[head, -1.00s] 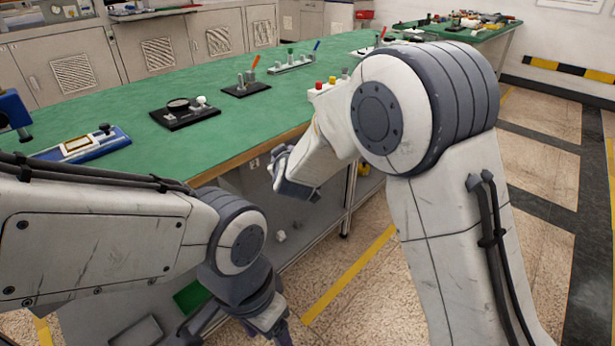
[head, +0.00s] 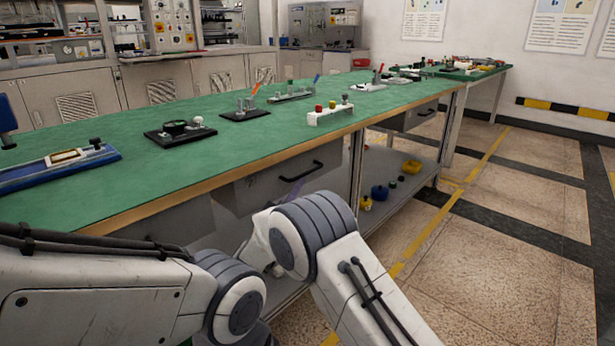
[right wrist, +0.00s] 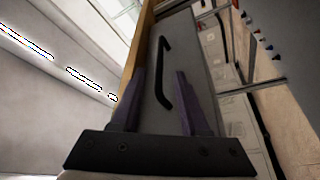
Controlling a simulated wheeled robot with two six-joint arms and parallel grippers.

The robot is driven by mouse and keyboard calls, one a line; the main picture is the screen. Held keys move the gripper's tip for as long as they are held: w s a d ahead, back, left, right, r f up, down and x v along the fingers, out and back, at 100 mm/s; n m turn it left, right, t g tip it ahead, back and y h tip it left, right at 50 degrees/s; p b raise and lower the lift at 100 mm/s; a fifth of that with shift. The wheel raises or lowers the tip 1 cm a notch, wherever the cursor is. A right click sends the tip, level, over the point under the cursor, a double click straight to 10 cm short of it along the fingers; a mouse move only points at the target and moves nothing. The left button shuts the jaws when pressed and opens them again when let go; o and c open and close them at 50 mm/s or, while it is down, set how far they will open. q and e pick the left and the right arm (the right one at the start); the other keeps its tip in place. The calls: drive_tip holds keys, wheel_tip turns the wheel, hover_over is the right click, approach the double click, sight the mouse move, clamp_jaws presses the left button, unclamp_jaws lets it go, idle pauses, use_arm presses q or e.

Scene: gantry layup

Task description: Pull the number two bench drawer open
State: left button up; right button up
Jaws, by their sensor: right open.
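A grey bench drawer (head: 240,197) with a black bar handle (head: 305,173) is under the green bench top (head: 232,150). It looks closed, and no number is readable on it. My right gripper (head: 292,190) is just below and in front of this handle, mostly hidden by my right arm. In the right wrist view, the open purple fingers (right wrist: 160,74) point at the drawer front (right wrist: 196,72), with the handle (right wrist: 161,60) between and beyond them. I cannot tell whether they touch it. A second drawer (head: 412,119) with a dark handle is farther right. My left gripper is out of sight.
On the bench are a blue fixture (head: 60,168), a black fixture (head: 180,133) and a white block with coloured knobs (head: 330,114). A lower shelf (head: 405,182) holds yellow and blue parts. The floor right of the bench is clear.

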sight(307, 173)
drive_tip(key=b+x, duration=0.2)
drive_tip(key=x, duration=0.5)
drive_tip(key=shift+w+f, duration=0.1)
drive_tip(key=shift+w, duration=0.1)
drive_tip(key=shift+w+d+r, duration=0.25)
drive_tip(key=shift+w, duration=0.2)
clamp_jaws()
idle(0.8)
